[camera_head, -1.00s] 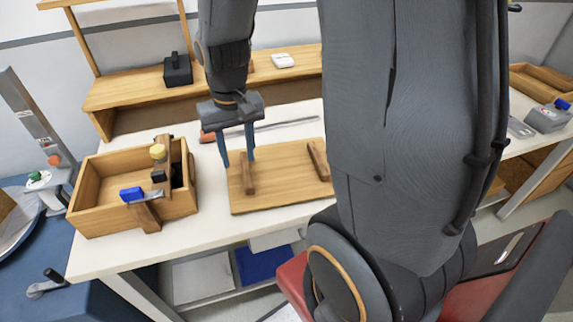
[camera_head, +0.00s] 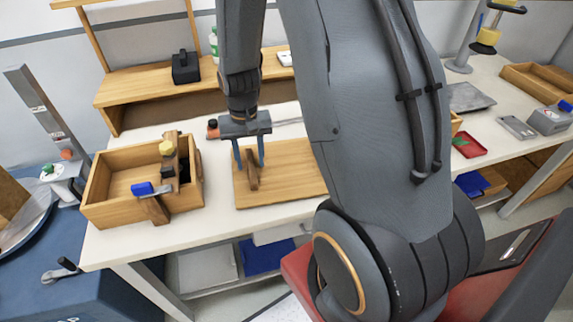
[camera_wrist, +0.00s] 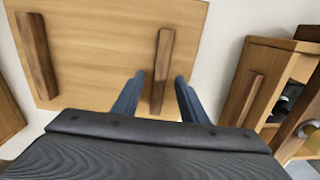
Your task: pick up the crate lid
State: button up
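The crate lid (camera_head: 290,182) is a flat light-wood board with darker cross battens. It lies on the white table, partly hidden behind my arm in the head view. In the wrist view the lid (camera_wrist: 100,50) shows two battens. My gripper (camera_head: 250,165) is over the lid's left batten. In the wrist view my gripper (camera_wrist: 158,85) is open, with one blue finger on each side of the nearer batten (camera_wrist: 161,65) and gaps showing. I cannot tell how deep the fingertips reach.
An open wooden crate (camera_head: 120,215) with tools stands left of the lid. A screwdriver-like tool (camera_head: 213,129) lies behind the lid. A wooden shelf (camera_head: 150,95) holding a black box (camera_head: 186,67) runs along the back. A bare strip of table (camera_head: 200,228) is in front.

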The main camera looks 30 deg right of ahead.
jog(key=shift+f, duration=0.5)
grip_shut()
